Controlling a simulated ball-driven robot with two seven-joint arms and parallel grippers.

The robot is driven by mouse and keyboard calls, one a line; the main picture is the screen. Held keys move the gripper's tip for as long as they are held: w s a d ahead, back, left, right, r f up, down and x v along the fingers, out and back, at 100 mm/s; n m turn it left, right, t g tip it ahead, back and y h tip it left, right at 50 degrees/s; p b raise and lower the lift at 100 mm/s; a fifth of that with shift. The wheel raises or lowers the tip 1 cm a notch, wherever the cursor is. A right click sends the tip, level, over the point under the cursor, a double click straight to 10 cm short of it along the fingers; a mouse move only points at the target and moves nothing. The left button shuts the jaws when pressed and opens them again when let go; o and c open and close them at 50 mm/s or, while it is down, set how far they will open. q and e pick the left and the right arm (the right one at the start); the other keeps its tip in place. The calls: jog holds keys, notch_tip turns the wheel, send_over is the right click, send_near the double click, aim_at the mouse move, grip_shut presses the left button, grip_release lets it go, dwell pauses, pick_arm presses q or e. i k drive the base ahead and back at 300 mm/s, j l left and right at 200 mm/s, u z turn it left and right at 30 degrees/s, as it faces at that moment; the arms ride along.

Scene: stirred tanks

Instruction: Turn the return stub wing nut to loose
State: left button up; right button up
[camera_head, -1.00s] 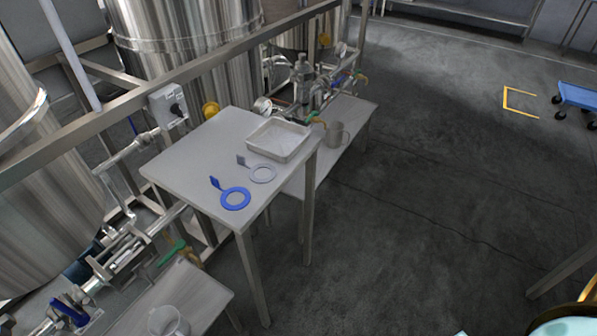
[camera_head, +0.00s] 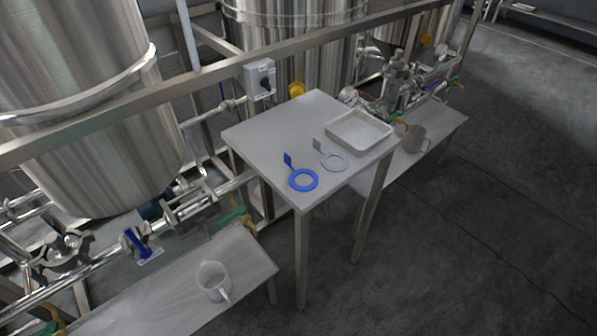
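Steel pipework with clamps and fittings (camera_head: 190,207) runs along the frame below the left tank. A valve with a blue handle (camera_head: 138,242) and one with a green handle (camera_head: 236,216) sit on this line. A second group of fittings (camera_head: 400,88) stands at the upper right. I cannot tell which part is the return stub or its wing nut; the fittings are too small. Neither of my grippers shows in the head view.
A low bench (camera_head: 175,285) bears a jug (camera_head: 213,281); another jug (camera_head: 413,138) stands at right. The floor (camera_head: 470,240) is clear at right.

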aim_at(36, 274)
jog(key=u, duration=2.05)
